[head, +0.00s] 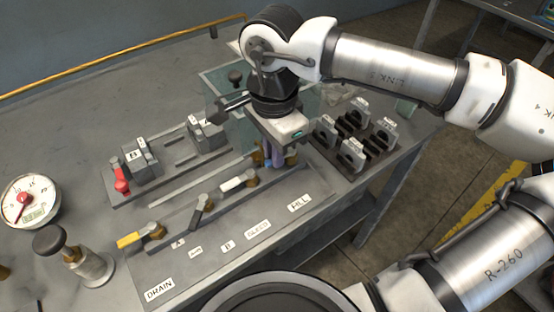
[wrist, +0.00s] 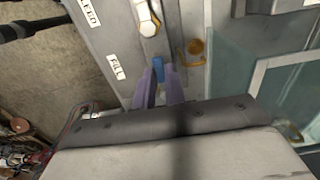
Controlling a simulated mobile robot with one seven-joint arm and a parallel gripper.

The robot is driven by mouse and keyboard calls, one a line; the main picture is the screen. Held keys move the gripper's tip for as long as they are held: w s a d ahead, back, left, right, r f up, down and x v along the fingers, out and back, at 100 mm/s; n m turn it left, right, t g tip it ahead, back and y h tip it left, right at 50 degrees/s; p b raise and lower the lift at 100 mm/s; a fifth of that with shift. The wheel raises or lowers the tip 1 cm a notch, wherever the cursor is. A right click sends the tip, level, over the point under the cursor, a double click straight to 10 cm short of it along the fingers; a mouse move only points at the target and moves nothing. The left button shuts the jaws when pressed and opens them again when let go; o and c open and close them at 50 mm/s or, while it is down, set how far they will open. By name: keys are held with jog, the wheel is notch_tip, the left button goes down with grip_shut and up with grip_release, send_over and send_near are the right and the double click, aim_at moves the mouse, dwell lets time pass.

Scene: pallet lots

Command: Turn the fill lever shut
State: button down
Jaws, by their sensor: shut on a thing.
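The fill lever is blue. It shows between my fingertips in the wrist view (wrist: 158,66), close to the FILL label (wrist: 117,67). My gripper (wrist: 160,75) has purple fingers and is shut on this lever. In the head view my gripper (head: 275,160) reaches down at the right end of the valve row, and its fingers hide most of the lever. The FILL label (head: 300,203) lies in front of it on the bench. The lever's exact angle is hard to tell.
Left of it stand a white lever (head: 238,181), a black lever (head: 201,206) and a yellow lever (head: 129,239). A clear panel (wrist: 276,85) stands close beside my gripper. A rack of labelled dark blocks (head: 352,150) is to the right. A gauge (head: 32,203) sits at far left.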

jog(key=shift+w, duration=0.1)
jog(key=c, duration=1.5)
grip_release()
jog(key=shift+o, duration=0.2)
jog(key=shift+r+p, duration=0.1)
jog(key=shift+p, duration=0.25)
